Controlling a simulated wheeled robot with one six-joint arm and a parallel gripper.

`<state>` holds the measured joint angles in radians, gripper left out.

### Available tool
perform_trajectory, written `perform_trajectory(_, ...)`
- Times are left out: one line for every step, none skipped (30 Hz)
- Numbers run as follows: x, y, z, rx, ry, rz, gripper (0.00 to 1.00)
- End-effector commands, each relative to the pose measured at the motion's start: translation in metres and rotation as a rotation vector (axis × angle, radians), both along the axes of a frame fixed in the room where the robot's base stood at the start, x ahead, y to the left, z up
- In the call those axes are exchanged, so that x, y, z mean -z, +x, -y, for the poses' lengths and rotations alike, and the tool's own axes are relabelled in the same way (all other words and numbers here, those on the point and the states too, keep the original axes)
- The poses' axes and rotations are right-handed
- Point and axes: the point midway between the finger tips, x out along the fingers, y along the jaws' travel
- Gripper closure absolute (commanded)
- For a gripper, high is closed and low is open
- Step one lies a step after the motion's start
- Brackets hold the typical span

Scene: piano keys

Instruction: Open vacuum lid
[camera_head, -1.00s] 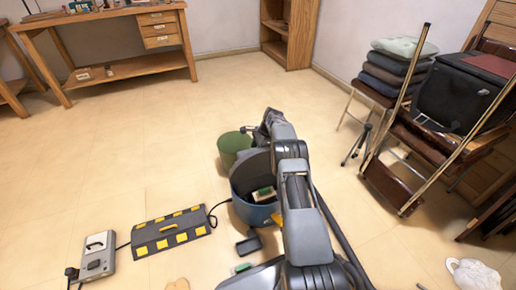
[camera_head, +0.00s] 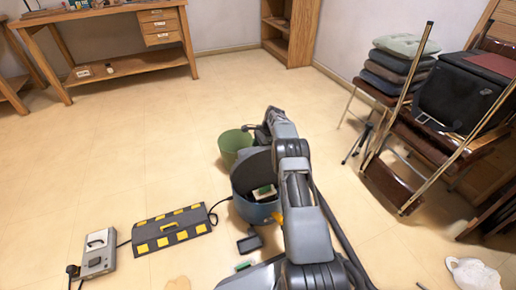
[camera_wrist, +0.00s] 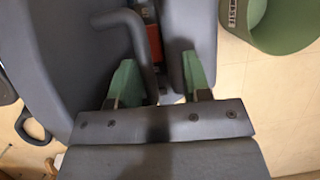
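The vacuum is a blue canister (camera_head: 256,212) on the floor, partly hidden behind my arm. Its dark grey lid (camera_head: 250,172) stands tilted up at the back, and a green and white item (camera_head: 263,192) shows inside the canister. In the head view my gripper is hidden by the arm's end beyond the lid. In the wrist view my gripper (camera_wrist: 160,78) has its two green fingers spread apart, close to dark grey parts of the vacuum. A dark bent bar (camera_wrist: 141,45) and an orange-red part (camera_wrist: 153,42) show between and beyond the fingers. Contact cannot be told.
A green waste bin (camera_head: 234,143) stands just behind the vacuum and also shows in the wrist view (camera_wrist: 262,35). Stacked chairs (camera_head: 420,150) stand right.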

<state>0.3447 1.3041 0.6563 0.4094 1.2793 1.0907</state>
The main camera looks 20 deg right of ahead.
Motion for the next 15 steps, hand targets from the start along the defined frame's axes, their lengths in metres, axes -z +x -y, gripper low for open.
perform_trajectory(-0.014, 0.001, 0.005, 0.003, -0.003, 0.010, 0.60)
perform_trajectory(-0.019, 0.001, 0.007, 0.003, -0.003, 0.010, 0.60)
perform_trajectory(-0.026, 0.000, 0.009, 0.003, -0.003, 0.009, 0.60)
perform_trajectory(-0.032, 0.000, 0.012, 0.003, -0.003, 0.010, 0.60)
perform_trajectory(-0.038, 0.000, 0.014, 0.003, -0.004, 0.010, 0.60)
perform_trajectory(-0.046, -0.001, 0.017, 0.003, -0.003, 0.010, 0.60)
perform_trajectory(-0.052, -0.002, 0.020, 0.003, -0.003, 0.009, 0.60)
perform_trajectory(-0.057, -0.002, 0.022, 0.004, -0.003, 0.008, 0.60)
perform_trajectory(-0.064, -0.003, 0.026, 0.003, -0.002, 0.007, 0.60)
perform_trajectory(-0.070, -0.003, 0.028, 0.003, -0.002, 0.007, 0.60)
perform_trajectory(-0.075, -0.004, 0.030, 0.003, -0.002, 0.007, 0.60)
perform_trajectory(-0.081, -0.004, 0.033, 0.002, -0.002, 0.006, 0.60)
perform_trajectory(-0.086, -0.005, 0.035, 0.002, -0.002, 0.006, 0.60)
perform_trajectory(-0.090, -0.005, 0.037, 0.002, -0.002, 0.006, 0.60)
perform_trajectory(-0.095, -0.006, 0.039, 0.003, -0.001, 0.004, 0.60)
